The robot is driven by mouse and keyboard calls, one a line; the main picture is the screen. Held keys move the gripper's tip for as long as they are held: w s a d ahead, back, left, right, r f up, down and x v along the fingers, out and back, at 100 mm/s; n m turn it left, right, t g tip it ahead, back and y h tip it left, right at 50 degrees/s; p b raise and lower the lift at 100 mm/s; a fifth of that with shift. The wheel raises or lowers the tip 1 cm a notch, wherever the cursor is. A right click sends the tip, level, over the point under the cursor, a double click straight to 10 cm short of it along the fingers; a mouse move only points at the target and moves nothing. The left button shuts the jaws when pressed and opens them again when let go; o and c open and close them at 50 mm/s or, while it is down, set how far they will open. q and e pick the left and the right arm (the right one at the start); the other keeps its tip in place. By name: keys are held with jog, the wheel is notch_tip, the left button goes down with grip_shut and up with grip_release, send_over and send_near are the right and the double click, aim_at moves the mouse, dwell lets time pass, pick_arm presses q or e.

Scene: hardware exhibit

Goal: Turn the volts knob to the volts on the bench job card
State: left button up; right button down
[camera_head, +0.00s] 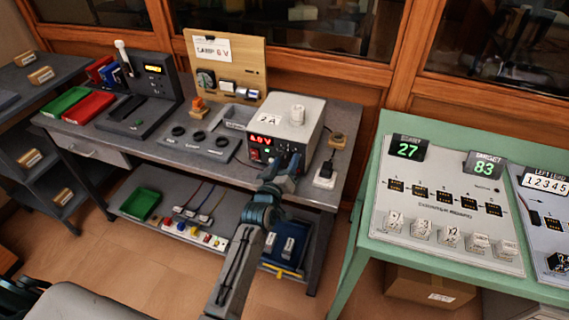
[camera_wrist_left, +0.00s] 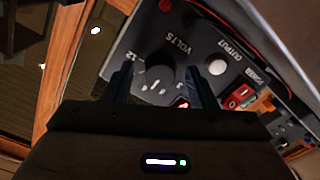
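The power supply (camera_head: 291,118) is a pale box with a black front on the grey bench, with lit red digits (camera_head: 261,140) that seem to read 6.0 V. The job card (camera_head: 212,48) on the wooden board behind reads "LAMP 6 V". The volts knob (camera_wrist_left: 155,76) is dark and round, beside the word VOLTS in the left wrist view. My left gripper (camera_head: 284,172) is at the front of the supply and hides the knob in the head view. In the left wrist view my left gripper (camera_wrist_left: 160,72) is open, one finger either side of the knob, with gaps visible. My right gripper is out of view.
A white card reading "2 A" (camera_head: 270,121) is at the supply's top front edge. A black plug (camera_head: 325,172) on a white block is to its right. A green stand (camera_head: 353,215) with a counter panel is further right. A lower shelf holds trays.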

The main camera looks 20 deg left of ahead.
pick_arm(q)
jog(key=shift+s+f, duration=0.15)
jog(key=shift+s, duration=0.35)
jog(key=s+b, duration=0.3)
jog(key=s, duration=0.7)
jog(key=shift+a, duration=0.2)
jog(key=shift+w, duration=0.1)
